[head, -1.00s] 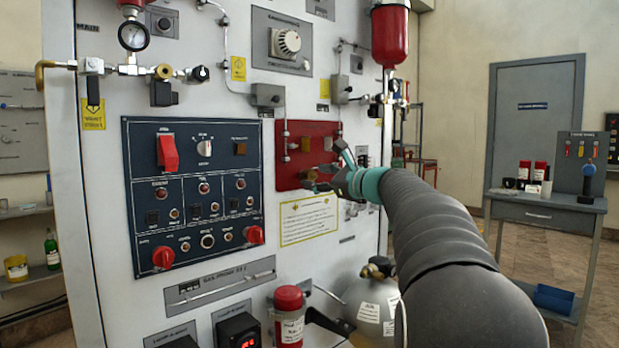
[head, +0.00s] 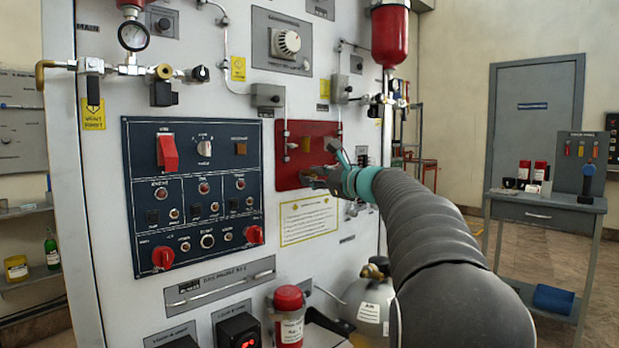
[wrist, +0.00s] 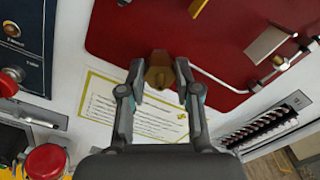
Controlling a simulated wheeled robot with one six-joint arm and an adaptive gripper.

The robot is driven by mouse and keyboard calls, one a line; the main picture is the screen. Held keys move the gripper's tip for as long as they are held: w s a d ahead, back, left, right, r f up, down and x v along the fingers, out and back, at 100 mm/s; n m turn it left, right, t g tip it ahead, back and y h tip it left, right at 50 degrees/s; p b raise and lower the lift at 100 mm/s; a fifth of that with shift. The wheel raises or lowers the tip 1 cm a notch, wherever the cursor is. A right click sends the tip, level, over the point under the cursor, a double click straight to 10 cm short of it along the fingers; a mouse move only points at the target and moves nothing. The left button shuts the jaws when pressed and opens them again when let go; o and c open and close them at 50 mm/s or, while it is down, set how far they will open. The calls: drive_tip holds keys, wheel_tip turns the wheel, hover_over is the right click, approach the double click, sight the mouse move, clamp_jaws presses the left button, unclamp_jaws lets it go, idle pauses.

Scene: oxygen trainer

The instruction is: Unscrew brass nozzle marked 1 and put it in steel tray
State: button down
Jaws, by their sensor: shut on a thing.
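A brass nozzle (wrist: 158,72) sits at the lower part of the red plate (wrist: 190,40) on the white panel. In the wrist view my gripper (wrist: 158,78) has its two fingers on either side of the nozzle, shut on it. In the head view my gripper (head: 318,178) is at the red plate (head: 300,140), and its fingers and my wrist hide the nozzle. No number can be read on the nozzle. I cannot make out a steel tray for certain in these views.
A yellow-bordered notice (head: 308,219) is just below the red plate. A metal pipe (wrist: 225,80) runs along the plate's right side. A dark control panel (head: 195,195) is to the left. A grey work table (head: 545,202) stands at the right across open floor.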

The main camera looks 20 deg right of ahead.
drive_tip(key=shift+f+n+b, duration=0.2)
drive_tip(key=shift+n+b, duration=0.3)
drive_tip(key=shift+b, duration=0.25)
drive_tip(key=shift+n+b, duration=0.75)
drive_tip(key=shift+n, duration=0.05)
drive_tip(key=shift+r+n, duration=0.2)
drive_tip(key=shift+n, duration=0.2)
drive_tip(key=shift+f+n+b, duration=0.2)
drive_tip(key=shift+n+b, duration=0.8)
drive_tip(key=shift+b, duration=0.25)
drive_tip(key=shift+r+n+b, duration=0.25)
drive_tip(key=shift+n+b, duration=0.05)
drive_tip(key=shift+n, duration=0.4)
